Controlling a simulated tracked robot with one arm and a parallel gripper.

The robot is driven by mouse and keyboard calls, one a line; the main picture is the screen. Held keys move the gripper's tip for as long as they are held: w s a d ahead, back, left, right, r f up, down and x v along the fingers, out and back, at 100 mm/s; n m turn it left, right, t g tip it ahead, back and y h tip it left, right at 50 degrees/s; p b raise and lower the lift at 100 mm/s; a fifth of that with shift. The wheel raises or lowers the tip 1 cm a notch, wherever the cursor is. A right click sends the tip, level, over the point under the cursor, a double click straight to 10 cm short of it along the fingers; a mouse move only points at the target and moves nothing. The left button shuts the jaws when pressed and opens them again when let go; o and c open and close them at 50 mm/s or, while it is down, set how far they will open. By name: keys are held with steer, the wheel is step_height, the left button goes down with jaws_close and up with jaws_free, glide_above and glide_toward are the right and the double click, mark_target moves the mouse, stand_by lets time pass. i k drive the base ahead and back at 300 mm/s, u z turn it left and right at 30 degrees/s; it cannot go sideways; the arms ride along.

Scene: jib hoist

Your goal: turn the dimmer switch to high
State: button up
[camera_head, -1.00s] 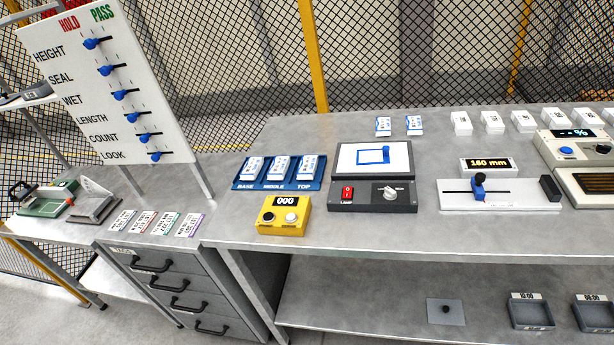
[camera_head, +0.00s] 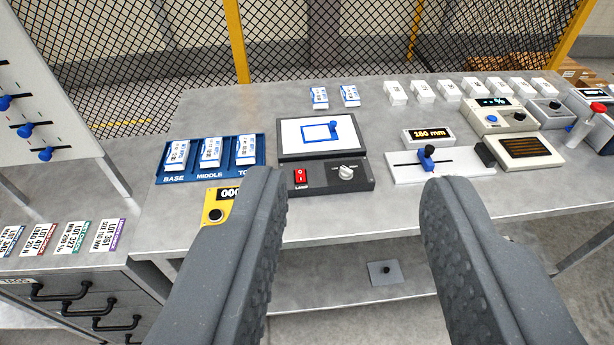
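The dimmer switch appears to be the white rotary knob (camera_head: 346,172) on the right part of the dark lamp control box (camera_head: 322,186). Its pointer setting is too small to read. A red rocker switch (camera_head: 301,177) labelled LAMP sits on the same box, left of the knob. Behind the box is a dark-framed white panel (camera_head: 318,133) with a blue outline and a blue peg. My gripper (camera_head: 345,190) is open and empty, its two grey fingers wide apart in the foreground. The knob lies beyond the fingertips, between them in the picture, untouched.
A yellow counter box (camera_head: 216,206) is partly hidden by the left finger. A blue tray (camera_head: 210,160) holds white packs. A slider gauge (camera_head: 440,165) with a 160 mm display (camera_head: 428,138) stands right of the lamp box. Bare bench (camera_head: 300,228) lies in front.

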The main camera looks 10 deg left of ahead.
mark_target(345, 173)
steer(key=u, duration=0.25)
steer(key=i, duration=1.15)
steer(key=u, duration=0.05)
